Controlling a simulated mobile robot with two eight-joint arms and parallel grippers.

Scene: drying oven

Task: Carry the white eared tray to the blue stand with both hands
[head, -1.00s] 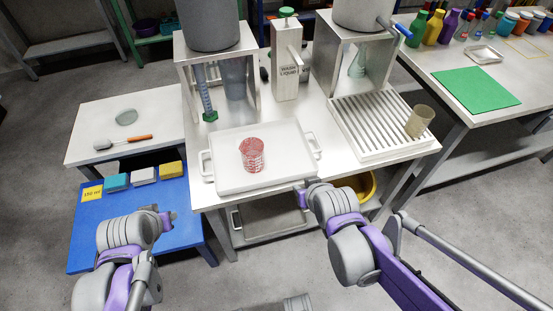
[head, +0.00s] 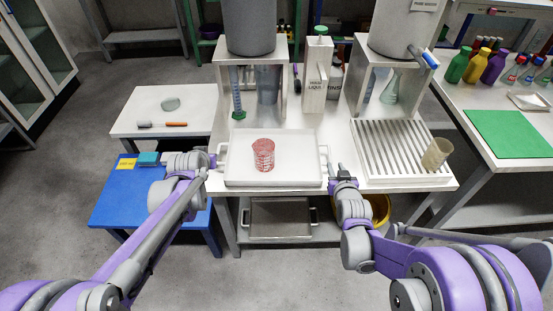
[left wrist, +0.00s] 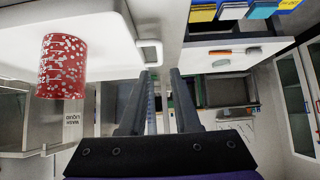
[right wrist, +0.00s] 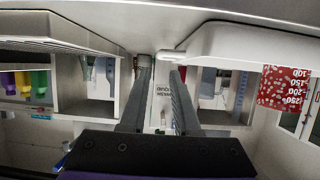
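The white eared tray (head: 240,178) lies flat on the white table, with a red-patterned beaker (head: 263,155) standing on it. My left gripper (head: 212,161) is at the tray's left ear. In the left wrist view, the left gripper (left wrist: 162,73) is open, and the ear (left wrist: 151,53) shows close to its fingertips. My right gripper (head: 336,172) is near the right ear (head: 324,155). In the right wrist view, the right gripper (right wrist: 161,68) is open, with the ear (right wrist: 171,57) just beyond its fingertips. The blue stand (head: 130,205) is at the left, partly hidden by my left arm.
A slotted white rack (head: 392,150) with a tan beaker (head: 437,153) is right of the tray. A wash liquid bottle (head: 318,75) and metal stands are behind. A yellow card (head: 127,163) and a teal block (head: 148,158) lie on the blue stand.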

